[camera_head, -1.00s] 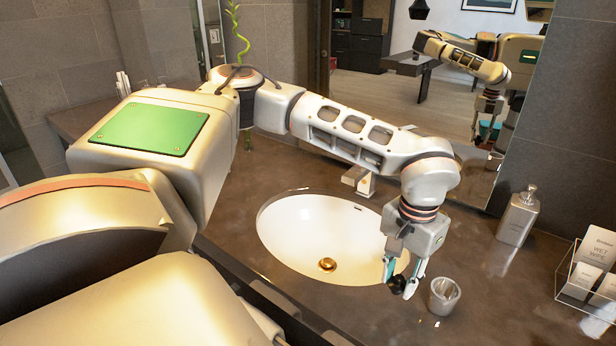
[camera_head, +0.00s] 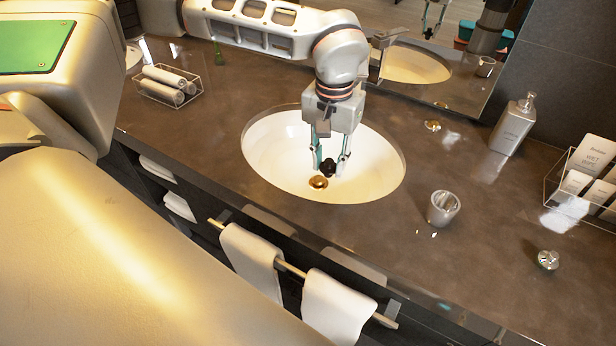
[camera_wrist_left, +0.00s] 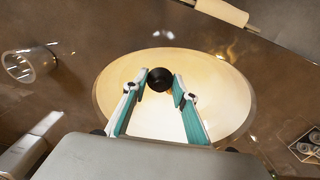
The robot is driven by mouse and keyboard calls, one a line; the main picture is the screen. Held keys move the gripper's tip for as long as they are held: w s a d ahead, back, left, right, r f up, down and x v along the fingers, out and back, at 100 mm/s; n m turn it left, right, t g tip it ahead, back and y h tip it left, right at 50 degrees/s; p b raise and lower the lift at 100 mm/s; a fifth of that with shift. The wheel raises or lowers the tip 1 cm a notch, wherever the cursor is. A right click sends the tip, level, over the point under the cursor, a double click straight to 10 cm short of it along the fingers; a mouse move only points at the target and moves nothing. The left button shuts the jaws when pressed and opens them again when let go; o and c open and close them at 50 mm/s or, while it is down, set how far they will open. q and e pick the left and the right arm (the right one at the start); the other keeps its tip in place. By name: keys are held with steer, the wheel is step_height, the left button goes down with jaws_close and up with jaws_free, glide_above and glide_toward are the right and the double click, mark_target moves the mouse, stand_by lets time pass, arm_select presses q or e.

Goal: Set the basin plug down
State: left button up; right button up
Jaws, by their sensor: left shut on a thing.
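The basin plug (camera_head: 328,167) is a small black piece between the fingertips of my left gripper (camera_head: 329,169). My left gripper is shut on it and points down over the white basin (camera_head: 375,170). In the left wrist view the plug (camera_wrist_left: 159,78) shows as a dark round shape between the teal-lined fingers, in front of the basin. The gold drain (camera_head: 318,182) in the basin floor appears just below and left of the plug in the head view. I cannot tell the exact gap between plug and drain. My right gripper is not in view.
A metal cup (camera_head: 443,208) stands right of the basin. A soap bottle (camera_head: 513,125), a clear rack of packets (camera_head: 585,180) and a small silver object (camera_head: 547,260) are farther right. Rolled towels (camera_head: 168,84) lie at left. Towels (camera_head: 335,305) hang on the front rail.

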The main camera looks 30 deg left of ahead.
arm_select(q)
steer(key=w+a+n+b, duration=0.2)
steer(key=w+n+b, duration=0.1)
steer(key=w+n, duration=0.75)
steer(key=n+b, duration=0.3)
steer(key=n, duration=1.4)
glide_above(336, 185)
steer(key=shift+m, duration=0.25)
step_height(336, 185, down, 16)
steer(key=shift+s+f+b, duration=0.1)
steer(key=shift+f+b, duration=0.05)
steer(key=shift+b, duration=0.7)
step_height(336, 185, down, 4)
steer(key=shift+r, duration=0.25)
steer(key=shift+f, duration=0.2)
steer(key=shift+f, duration=0.1)
steer(key=shift+f, duration=0.25)
steer(key=o, duration=1.1)
